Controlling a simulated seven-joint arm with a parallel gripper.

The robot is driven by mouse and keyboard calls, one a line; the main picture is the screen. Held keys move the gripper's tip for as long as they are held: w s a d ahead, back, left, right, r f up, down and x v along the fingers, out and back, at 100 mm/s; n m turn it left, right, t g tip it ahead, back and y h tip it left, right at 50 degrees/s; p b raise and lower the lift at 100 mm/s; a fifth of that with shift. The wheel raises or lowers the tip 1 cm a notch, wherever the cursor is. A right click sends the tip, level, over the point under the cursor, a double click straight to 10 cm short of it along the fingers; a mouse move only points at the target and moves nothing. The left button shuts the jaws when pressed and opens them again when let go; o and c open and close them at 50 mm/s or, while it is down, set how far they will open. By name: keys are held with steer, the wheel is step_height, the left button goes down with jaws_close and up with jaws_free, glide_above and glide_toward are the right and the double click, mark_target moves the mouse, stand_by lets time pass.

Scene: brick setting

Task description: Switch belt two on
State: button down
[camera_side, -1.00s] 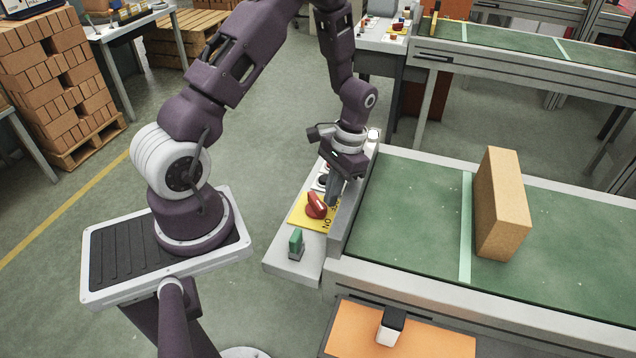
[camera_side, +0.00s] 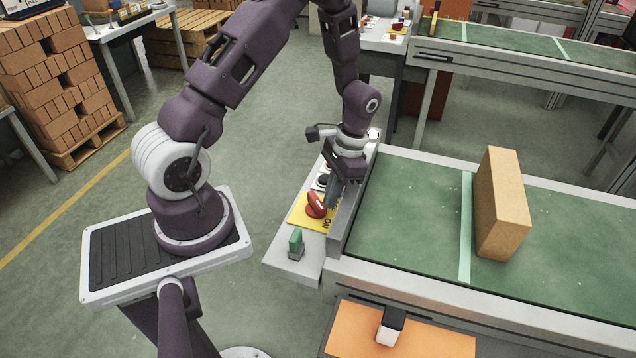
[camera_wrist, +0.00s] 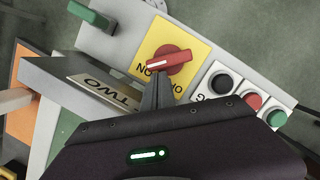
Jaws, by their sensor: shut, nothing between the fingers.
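A red rotary knob (camera_side: 316,205) with a white mark sits on a yellow plate (camera_side: 298,219) on the grey control panel beside the near belt. In the wrist view the red knob (camera_wrist: 168,60) has its white mark toward the left of the picture; lettering on the yellow plate (camera_wrist: 190,40) is partly hidden by my fingers. My gripper (camera_side: 331,206) is shut and empty, fingers pointing down beside the knob. In the wrist view its tips (camera_wrist: 158,78) are at the knob's lower edge; I cannot tell whether they touch. A plate reading TWO (camera_wrist: 105,92) shows there too.
A green switch (camera_side: 296,243) stands at the panel's near end. Black (camera_wrist: 222,83), red (camera_wrist: 251,101) and green (camera_wrist: 276,118) buttons lie beyond the knob. A raised grey side wall borders the green belt (camera_side: 410,220), which carries a brown box (camera_side: 502,205).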

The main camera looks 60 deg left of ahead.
steer(key=v, duration=0.7)
steer(key=s+d+r+t, duration=0.2)
steer(key=s+d+r, duration=0.1)
steer(key=r, duration=0.6)
steer(key=s+d+r+t, duration=0.2)
steer(key=d+r, duration=0.2)
steer(key=r, duration=0.4)
steer(key=s+d+r+t, duration=0.4)
steer(key=s+r, duration=0.1)
steer(key=s, duration=0.5)
steer(key=shift+s+r+n, duration=0.3)
steer(key=shift+s, duration=0.1)
